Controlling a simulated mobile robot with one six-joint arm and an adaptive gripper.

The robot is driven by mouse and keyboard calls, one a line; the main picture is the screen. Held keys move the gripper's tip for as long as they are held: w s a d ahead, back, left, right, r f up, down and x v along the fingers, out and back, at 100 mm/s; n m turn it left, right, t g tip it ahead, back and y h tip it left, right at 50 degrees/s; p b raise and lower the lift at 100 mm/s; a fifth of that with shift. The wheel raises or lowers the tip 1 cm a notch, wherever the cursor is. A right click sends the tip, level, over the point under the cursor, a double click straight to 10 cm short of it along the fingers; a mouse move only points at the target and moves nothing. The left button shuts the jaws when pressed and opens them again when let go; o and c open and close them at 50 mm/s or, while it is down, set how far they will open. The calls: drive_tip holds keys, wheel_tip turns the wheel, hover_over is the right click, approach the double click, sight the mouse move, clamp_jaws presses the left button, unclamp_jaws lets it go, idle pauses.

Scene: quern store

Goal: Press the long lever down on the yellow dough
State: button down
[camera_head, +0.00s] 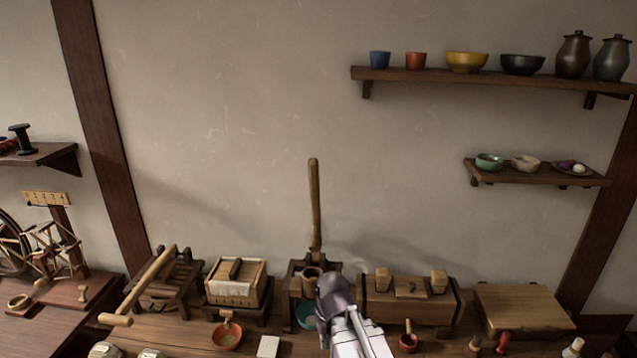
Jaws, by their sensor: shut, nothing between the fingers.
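A long wooden lever (314,205) stands nearly upright on a small dark wooden press (296,270) at the middle of the bench. A short wooden cylinder (311,274) sits at the front of the press, below the lever's base. A teal bowl (304,318) is under it, partly hidden by my arm. I see no yellow dough; the cylinder's inside cannot be made out. My gripper (333,288) is dark grey, shut and empty, in front of the press's right side and well below the lever's top. Its fingertips are hard to make out.
A slatted rack with a slanting pole (140,285) and a lidded box (236,283) stand left. A wooden chest (410,303) and low table (522,306) stand right. The wall around the lever's upper part is clear.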

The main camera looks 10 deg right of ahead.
drive_tip(key=w+d+r+m+t+y+p, duration=0.1)
drive_tip(key=w+r+t+y+p, duration=0.15)
drive_tip(key=w+r+y, duration=0.55)
drive_tip(key=w+r+t+y+p, duration=0.1)
drive_tip(key=w+r+p, duration=0.3)
drive_tip(key=w+r, duration=0.55)
drive_tip(key=w+d+r+m+t+y+p, duration=0.2)
drive_tip(key=w+d+r+t+y+p, duration=0.3)
drive_tip(key=w+d+r, duration=1)
drive_tip(key=t, duration=0.3)
drive_tip(key=shift+w+d+r+m+y+p, duration=0.15)
drive_tip(key=shift+w+r+m+y+p, duration=0.15)
drive_tip(key=shift+w+r+p, duration=0.1)
drive_tip(key=p+x, duration=0.1)
drive_tip(key=x, duration=0.9)
drive_tip(key=s, duration=0.1)
drive_tip(key=s+a+f+b, duration=0.1)
drive_tip(key=s, duration=0.1)
drive_tip(key=shift+s+a+f, duration=0.15)
drive_tip(key=shift+s+f, duration=0.1)
drive_tip(key=shift+s, duration=0.05)
